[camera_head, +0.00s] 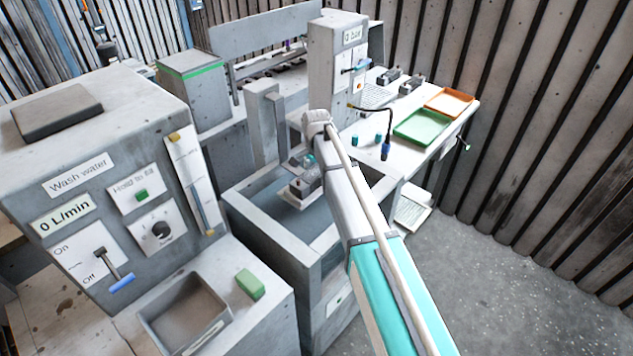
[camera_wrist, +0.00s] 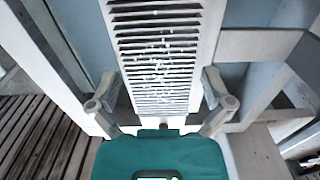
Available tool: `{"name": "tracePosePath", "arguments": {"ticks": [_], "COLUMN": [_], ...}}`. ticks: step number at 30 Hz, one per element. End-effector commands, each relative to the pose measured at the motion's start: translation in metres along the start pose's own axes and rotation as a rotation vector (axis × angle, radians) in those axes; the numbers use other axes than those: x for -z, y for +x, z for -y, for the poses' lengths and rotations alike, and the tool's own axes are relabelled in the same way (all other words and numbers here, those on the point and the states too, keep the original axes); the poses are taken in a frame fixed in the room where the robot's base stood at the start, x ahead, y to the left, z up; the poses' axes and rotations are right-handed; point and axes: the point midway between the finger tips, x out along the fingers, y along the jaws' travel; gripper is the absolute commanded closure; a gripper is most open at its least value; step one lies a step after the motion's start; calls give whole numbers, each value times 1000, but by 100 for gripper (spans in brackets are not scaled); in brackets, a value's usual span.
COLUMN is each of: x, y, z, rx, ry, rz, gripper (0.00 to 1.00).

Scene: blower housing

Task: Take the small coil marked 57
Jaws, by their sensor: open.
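No mark 57 can be read in either view, so I cannot tell which thing is the coil. Two small teal cylinders, one on the left (camera_head: 355,140) and one on the right (camera_head: 378,139), stand on the white bench; they are too small to identify. My gripper (camera_wrist: 160,98) is open in the wrist view, with nothing between its fingers. It faces a pale slatted grille (camera_wrist: 158,55) with white specks on it. In the head view my gripper hangs over the open grey basin (camera_head: 262,207), left of the bench, partly hidden by my arm.
A green tray (camera_head: 422,127) and an orange tray (camera_head: 449,102) lie on the bench's right end. A grey post (camera_head: 335,70) with a lever stands behind. The wash-water cabinet (camera_head: 110,200) fills the left. A green block (camera_head: 250,284) lies beside a sink (camera_head: 187,312). The floor at right is clear.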

Motion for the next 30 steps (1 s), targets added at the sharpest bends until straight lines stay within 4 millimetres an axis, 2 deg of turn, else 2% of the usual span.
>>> {"name": "tracePosePath", "arguments": {"ticks": [4, 23, 26, 30], "x": [0, 0, 0, 0], "y": [8, 8, 8, 8], "z": [0, 0, 0, 0], "rx": [0, 0, 0, 0], "ry": [0, 0, 0, 0], "rz": [0, 0, 0, 0], "gripper": [0, 0, 15, 41]}}
